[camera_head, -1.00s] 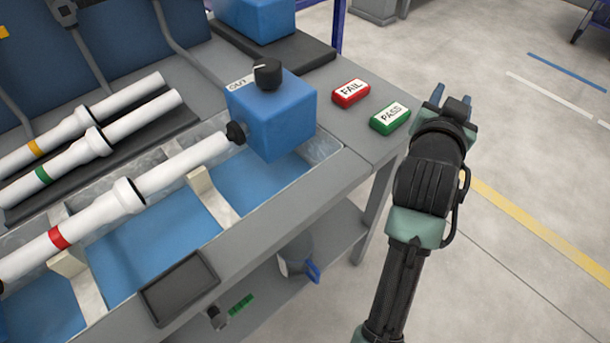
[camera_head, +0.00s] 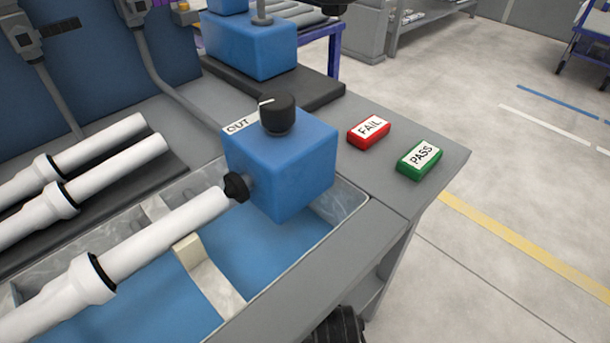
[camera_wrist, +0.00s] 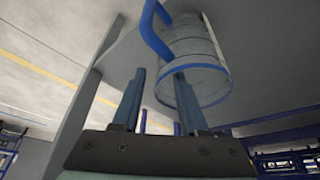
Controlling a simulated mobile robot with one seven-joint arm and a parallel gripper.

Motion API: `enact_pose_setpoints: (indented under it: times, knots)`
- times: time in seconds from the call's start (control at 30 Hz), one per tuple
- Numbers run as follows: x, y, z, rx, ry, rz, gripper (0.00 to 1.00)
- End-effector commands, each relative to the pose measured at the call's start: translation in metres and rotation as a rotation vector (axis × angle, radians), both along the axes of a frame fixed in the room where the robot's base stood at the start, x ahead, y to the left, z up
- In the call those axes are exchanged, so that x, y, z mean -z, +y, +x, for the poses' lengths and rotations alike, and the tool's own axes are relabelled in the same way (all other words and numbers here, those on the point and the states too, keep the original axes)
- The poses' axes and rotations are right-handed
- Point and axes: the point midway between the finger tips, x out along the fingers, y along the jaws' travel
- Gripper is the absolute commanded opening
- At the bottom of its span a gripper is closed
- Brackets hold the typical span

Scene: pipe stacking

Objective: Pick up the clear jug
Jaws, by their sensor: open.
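The clear jug (camera_wrist: 200,62), with a blue handle (camera_wrist: 154,30) and a blue rim line, shows in the wrist view at the upper middle, beyond my fingertips. My gripper (camera_wrist: 159,75) is open and empty, its two dark fingers pointing toward the jug's end. The right finger overlaps the jug's edge in the picture; I cannot tell whether they touch. The handle lies above and between the fingers, apart from them. In the head view the jug is out of sight, and only a dark part of my arm shows at the bottom edge.
A grey workbench (camera_head: 400,195) carries a blue water trough (camera_head: 150,290) with white pipes, a blue block with a black knob (camera_head: 278,115), a red FAIL button (camera_head: 369,132) and a green PASS button (camera_head: 419,160). In the wrist view a grey post (camera_wrist: 84,95) stands left of my fingers.

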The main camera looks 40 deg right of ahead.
Motion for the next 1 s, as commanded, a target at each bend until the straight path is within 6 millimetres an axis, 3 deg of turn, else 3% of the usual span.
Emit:
enact_pose_setpoints:
  times: [0.1,0.3,0.6,0.63,0.87,1.0]
  knots:
    - [0.023,-0.006,0.007,0.001,-0.001,0.000,0.43]
    - [0.048,-0.013,0.015,0.001,-0.002,-0.002,0.43]
    - [0.049,-0.015,0.016,0.001,-0.003,-0.003,0.43]
    - [0.049,-0.015,0.016,0.001,-0.003,-0.003,0.41]
    - [0.049,-0.015,0.016,0.001,-0.003,-0.003,0.00]
    - [0.049,-0.015,0.016,0.001,-0.003,-0.003,0.00]
